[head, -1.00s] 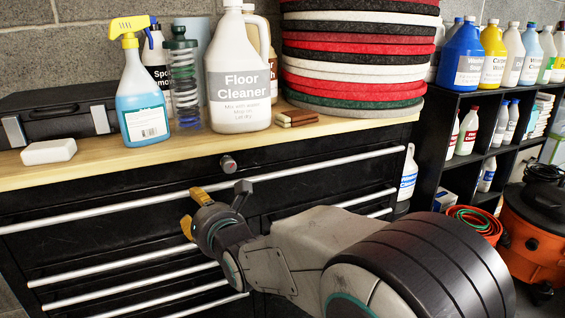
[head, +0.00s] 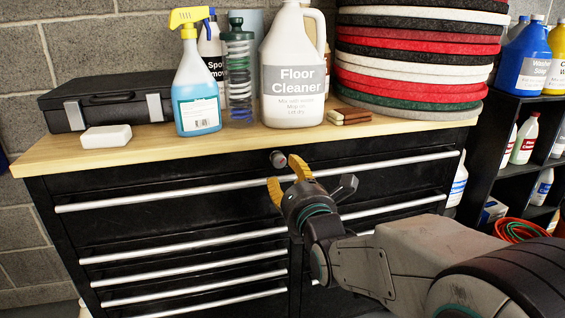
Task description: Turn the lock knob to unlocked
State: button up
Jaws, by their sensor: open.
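The lock knob (head: 278,159) is a small round grey knob with a reddish face, on the black front of the tool chest (head: 180,172), just under the wooden top. Its exact turn position is too small to tell. My gripper (head: 312,182) has yellow-tipped and dark fingers spread apart and is empty. It is just below and to the right of the knob in the picture. Whether a finger touches the knob cannot be told; a gap seems to show between them.
On the wooden top (head: 60,158) stand a spray bottle (head: 196,90), a floor cleaner jug (head: 293,85), a black case (head: 105,98), a white block (head: 106,136) and stacked pads (head: 415,55). Long silver drawer handles (head: 180,195) cross the chest front. A shelf of bottles (head: 525,140) is at right.

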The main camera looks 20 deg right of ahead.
aim_at(281, 162)
jog(key=shift+w, duration=3.5)
grip_shut()
